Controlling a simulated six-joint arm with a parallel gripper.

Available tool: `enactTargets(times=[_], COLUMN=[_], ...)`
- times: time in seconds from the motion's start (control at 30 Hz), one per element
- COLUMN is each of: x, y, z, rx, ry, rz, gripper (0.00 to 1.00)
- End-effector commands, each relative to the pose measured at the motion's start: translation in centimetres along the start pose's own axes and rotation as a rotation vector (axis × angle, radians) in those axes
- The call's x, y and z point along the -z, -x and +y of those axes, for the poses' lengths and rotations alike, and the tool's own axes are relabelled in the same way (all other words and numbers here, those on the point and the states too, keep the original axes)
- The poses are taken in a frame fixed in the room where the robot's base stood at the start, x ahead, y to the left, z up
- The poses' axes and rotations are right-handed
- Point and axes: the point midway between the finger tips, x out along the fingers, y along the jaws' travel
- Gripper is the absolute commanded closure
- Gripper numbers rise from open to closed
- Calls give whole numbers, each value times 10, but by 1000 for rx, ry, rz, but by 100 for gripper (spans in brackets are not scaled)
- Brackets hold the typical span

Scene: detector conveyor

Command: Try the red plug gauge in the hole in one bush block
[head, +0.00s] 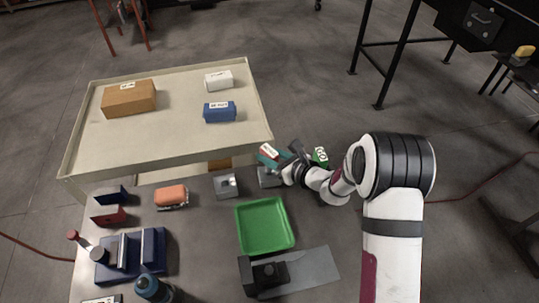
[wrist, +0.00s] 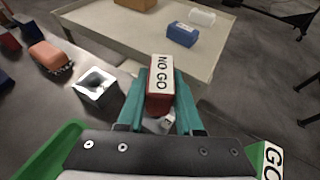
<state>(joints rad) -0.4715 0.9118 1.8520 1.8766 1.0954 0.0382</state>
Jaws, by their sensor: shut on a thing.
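My gripper (wrist: 160,95) is shut on the red plug gauge (wrist: 158,106), whose white top label reads NO GO. The gauge also shows in the head view (head: 267,151). A grey bush block (head: 268,177) is below it, mostly hidden by the gauge and gripper; I cannot tell whether the plug is in its hole or above it. A second bush block (head: 227,186), with a hole in its top, stands to the left and shows clear in the wrist view (wrist: 97,88). A green gauge marked GO (head: 320,155) is right of my gripper.
A green tray (head: 240,237) lies in front of the blocks. An orange thing (head: 171,195) and a blue fixture (head: 112,271) are at left. Behind, a cream-edged conveyor (head: 160,154) carries brown, white and blue boxes.

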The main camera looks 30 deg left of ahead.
Motion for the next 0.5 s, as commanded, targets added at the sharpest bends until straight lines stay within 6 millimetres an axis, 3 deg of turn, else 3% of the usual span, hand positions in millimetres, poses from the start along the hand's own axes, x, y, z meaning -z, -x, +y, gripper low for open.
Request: enactTargets(times=[0.5], x=[10], y=[-4], z=[0], rx=[0], ry=[-1], rz=[-1], gripper=[100])
